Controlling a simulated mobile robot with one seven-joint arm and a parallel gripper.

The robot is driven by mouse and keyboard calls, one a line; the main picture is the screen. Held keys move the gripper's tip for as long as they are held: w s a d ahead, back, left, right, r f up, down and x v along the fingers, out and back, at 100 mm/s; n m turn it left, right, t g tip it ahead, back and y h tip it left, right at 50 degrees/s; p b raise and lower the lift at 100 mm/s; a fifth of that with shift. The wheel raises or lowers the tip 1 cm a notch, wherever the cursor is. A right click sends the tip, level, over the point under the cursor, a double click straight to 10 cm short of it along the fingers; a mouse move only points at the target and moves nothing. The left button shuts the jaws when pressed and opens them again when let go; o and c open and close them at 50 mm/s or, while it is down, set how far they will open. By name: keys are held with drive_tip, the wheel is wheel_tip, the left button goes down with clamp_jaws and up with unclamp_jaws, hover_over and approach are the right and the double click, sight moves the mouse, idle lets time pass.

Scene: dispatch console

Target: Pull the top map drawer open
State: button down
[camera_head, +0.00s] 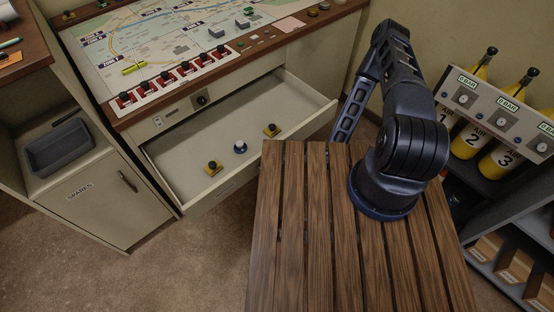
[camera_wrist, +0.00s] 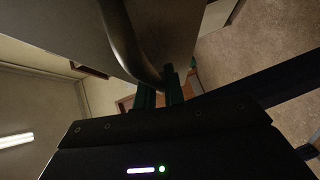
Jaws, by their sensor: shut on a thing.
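The top map drawer (camera_head: 195,138) stands well out of the console below the map in the head view, and its inside shows. Its front panel also fills the top of the wrist view (camera_wrist: 75,25). A dark curved drawer handle (camera_wrist: 122,38) runs down that panel. My gripper (camera_wrist: 160,85) is shut on the handle, with a finger on each side of its lower end. In the head view, my gripper and the handle are hidden behind the slatted wooden surface and my arm.
Two yellow-based black knobs (camera_head: 213,167) and a blue-and-white piece (camera_head: 240,147) sit in the drawer. The spares cabinet (camera_head: 85,205) stands left with a grey tray (camera_head: 60,147) on it. A shelf with yellow air cylinders (camera_head: 466,140) is at right. Carpet (camera_head: 190,260) is clear in front.

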drive_tip(key=c, duration=1.8)
unclamp_jaws()
drive_tip(key=shift+o, duration=0.2)
drive_tip(key=d+r, duration=0.1)
drive_tip(key=d, duration=0.9)
drive_tip(key=shift+d+r, duration=0.25)
drive_tip(key=shift+d, duration=0.1)
